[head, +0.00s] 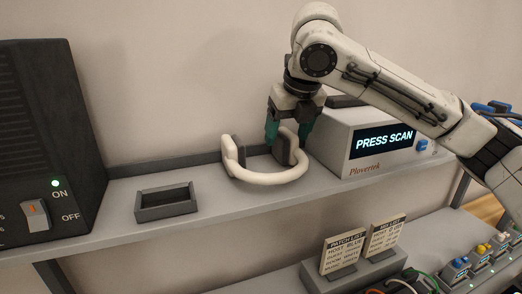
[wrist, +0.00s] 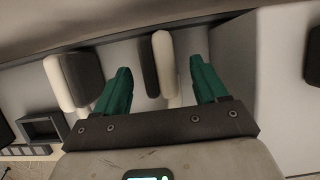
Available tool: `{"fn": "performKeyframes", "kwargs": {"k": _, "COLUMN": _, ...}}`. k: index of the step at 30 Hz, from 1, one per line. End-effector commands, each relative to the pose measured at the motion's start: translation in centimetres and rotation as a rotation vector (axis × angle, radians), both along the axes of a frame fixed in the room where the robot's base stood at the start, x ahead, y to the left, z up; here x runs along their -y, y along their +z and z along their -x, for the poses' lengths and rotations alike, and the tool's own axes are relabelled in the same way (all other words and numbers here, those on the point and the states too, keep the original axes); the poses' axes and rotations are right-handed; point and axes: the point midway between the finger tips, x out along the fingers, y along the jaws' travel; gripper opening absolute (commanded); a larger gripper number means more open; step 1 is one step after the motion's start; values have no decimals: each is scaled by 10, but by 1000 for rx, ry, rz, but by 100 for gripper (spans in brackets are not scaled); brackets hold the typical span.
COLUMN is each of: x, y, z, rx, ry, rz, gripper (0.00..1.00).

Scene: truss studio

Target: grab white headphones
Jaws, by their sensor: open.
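The white headphones (head: 262,177) with dark grey ear pads lie on the grey shelf in the head view, left of the scanner box. My gripper (head: 288,130) is above their right ear cup, with green fingers pointing down, open. In the wrist view the headphones' right cup (wrist: 163,62) stands between the two green fingers of my gripper (wrist: 160,85), with gaps on both sides. The left cup (wrist: 60,80) is outside the left finger. Most of the band is hidden in the wrist view by the gripper body.
A white box (head: 350,150) reading "PRESS SCAN" stands close right of my gripper. A small dark tray (head: 166,203) sits left of the headphones. A black switch unit (head: 45,140) is at the far left. The grey shelf (head: 225,207) has a raised back edge.

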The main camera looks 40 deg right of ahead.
Motion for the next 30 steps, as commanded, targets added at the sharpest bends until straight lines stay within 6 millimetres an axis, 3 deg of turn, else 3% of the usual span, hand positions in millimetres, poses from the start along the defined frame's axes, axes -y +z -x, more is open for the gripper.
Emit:
{"fn": "performKeyframes", "kwargs": {"k": 6, "x": 4, "y": -24, "z": -9, "rx": -1, "ry": 0, "rz": 0, "gripper": 72}}
{"fn": "performKeyframes", "kwargs": {"k": 15, "x": 4, "y": -28, "z": -10, "rx": 0, "ry": 1, "rz": 0, "gripper": 71}}
{"fn": "performKeyframes", "kwargs": {"k": 30, "x": 4, "y": -27, "z": -10, "rx": 0, "ry": 0, "rz": 0, "gripper": 23}}
